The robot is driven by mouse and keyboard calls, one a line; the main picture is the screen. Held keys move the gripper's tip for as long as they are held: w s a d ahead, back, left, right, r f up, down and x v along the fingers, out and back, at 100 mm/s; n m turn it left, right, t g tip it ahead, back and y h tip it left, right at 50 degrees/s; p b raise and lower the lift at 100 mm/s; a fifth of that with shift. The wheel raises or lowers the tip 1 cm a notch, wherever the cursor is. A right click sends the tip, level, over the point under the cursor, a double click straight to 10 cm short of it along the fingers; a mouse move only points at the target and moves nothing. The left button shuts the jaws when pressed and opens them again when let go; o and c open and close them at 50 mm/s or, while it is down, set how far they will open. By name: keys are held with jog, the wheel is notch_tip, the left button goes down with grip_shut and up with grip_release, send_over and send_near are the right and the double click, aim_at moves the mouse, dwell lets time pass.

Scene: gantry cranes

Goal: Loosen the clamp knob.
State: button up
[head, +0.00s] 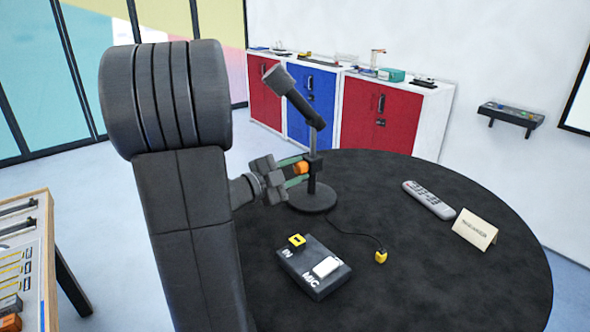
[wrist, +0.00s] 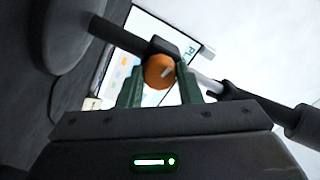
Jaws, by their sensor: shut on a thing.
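The clamp knob (head: 301,168) is orange and sits on the side of the black clamp (head: 314,160) on the microphone stand's post. In the wrist view the knob (wrist: 159,71) lies between the two green fingers, with a pale mark on its face. My gripper (head: 297,171) is shut on the knob; it also shows in the wrist view (wrist: 160,82). The stand's round base (head: 312,198) rests on the table, and the dark microphone (head: 283,82) tilts up to the left on its arm. The fingers hide part of the knob.
The round black table (head: 430,270) holds a black MIC box (head: 312,283), a yellow plug (head: 381,257) on a cable, a grey remote (head: 429,200) and a cream card (head: 475,229). Red and blue cabinets (head: 311,100) stand behind. The table's right front is clear.

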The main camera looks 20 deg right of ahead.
jog(key=shift+f, duration=0.1)
jog(key=o, duration=1)
jog(key=shift+c, duration=0.2)
jog(key=b+v, duration=0.4)
jog(key=v, duration=1)
jog(key=shift+d, duration=0.15)
